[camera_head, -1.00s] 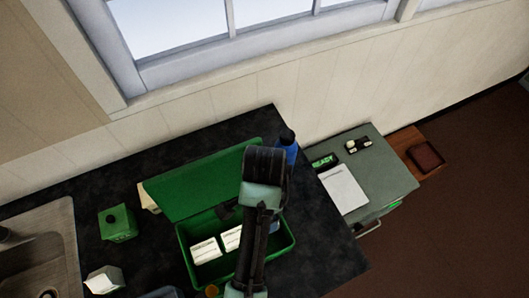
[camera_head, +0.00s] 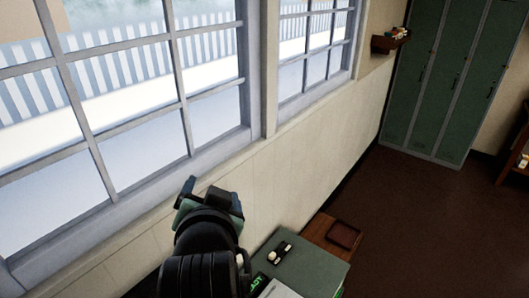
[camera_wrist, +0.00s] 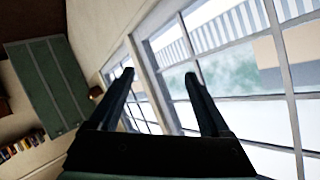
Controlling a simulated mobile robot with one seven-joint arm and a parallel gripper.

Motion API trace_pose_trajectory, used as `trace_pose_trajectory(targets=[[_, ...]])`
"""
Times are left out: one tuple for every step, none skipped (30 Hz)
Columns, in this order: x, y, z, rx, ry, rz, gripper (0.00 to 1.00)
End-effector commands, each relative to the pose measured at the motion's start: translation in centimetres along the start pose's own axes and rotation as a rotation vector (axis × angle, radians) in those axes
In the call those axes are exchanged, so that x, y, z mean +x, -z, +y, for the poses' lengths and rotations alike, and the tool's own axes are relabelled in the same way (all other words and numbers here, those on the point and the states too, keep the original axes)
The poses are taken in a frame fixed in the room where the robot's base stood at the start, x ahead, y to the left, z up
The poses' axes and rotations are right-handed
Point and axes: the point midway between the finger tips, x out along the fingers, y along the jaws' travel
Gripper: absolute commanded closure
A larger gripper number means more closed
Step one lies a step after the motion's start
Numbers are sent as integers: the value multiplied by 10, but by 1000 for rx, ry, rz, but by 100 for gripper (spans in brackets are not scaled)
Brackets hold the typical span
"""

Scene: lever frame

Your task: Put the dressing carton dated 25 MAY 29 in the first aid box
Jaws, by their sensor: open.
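My gripper (camera_head: 210,192) is raised in front of the windows in the head view. In the wrist view my gripper (camera_wrist: 160,75) shows two dark fingers spread apart with nothing between them. The fingers point toward the wall and windows. The first aid box and the dressing cartons are outside both current views. No carton date can be read.
A grey-green cabinet (camera_head: 310,262) stands at the lower middle, with a small dark device (camera_head: 280,252) on top. A brown wooden surface (camera_head: 325,232) lies beyond it. Green lockers (camera_head: 450,75) stand at the far right. Open floor (camera_head: 425,220) lies right of the cabinet.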

Motion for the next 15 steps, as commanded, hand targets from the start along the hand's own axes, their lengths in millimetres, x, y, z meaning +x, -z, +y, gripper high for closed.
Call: trace_pose_trajectory(targets=[[-20,52,-12,-54,50,160,19],[-33,79,-18,-90,75,251,19],[-54,113,-27,-140,102,373,19],[-72,136,-32,-176,118,464,19],[-91,158,-38,-212,129,551,19],[-117,183,-44,-259,139,663,19],[-136,199,-49,-291,143,743,19],[-155,212,-52,-322,145,816,19],[-179,228,-57,-357,144,907,19],[-195,236,-60,-382,142,966,19],[-211,244,-62,-403,138,1020,19],[-228,251,-64,-427,133,1080,19],[-238,255,-66,-441,130,1117,19],[-247,258,-67,-453,126,1146,19],[-256,261,-68,-465,122,1177,19]])
